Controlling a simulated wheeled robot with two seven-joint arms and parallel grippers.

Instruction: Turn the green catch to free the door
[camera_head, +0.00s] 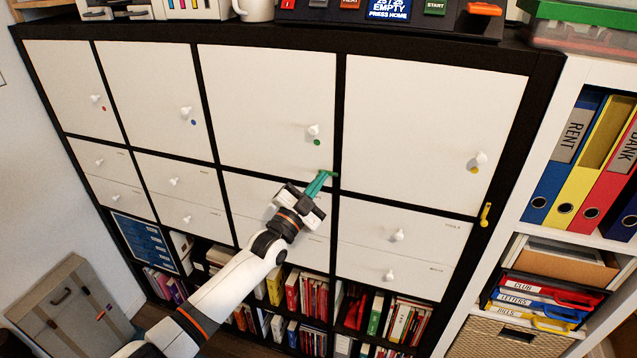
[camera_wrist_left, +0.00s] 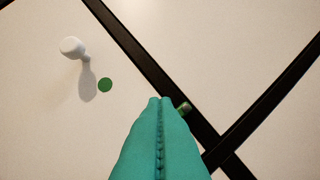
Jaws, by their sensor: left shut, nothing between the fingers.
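The green catch (camera_head: 334,174) sits on the black frame at the lower right corner of a white door (camera_head: 262,95), which has a white knob (camera_head: 313,130) and a green dot (camera_head: 317,142). My left gripper (camera_head: 325,175) is shut and empty, its teal fingertips right by the catch and partly hiding it. In the left wrist view the closed fingertips (camera_wrist_left: 161,99) lie just left of the catch (camera_wrist_left: 184,108); only its end shows, and I cannot tell whether they touch. My right gripper is not in view.
A yellow catch (camera_head: 485,214) is on the frame by the right-hand door (camera_head: 430,130). White drawers (camera_head: 400,225) with protruding knobs lie below. A shelf with binders (camera_head: 570,165) stands to the right. A folded grey case (camera_head: 65,300) leans at lower left.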

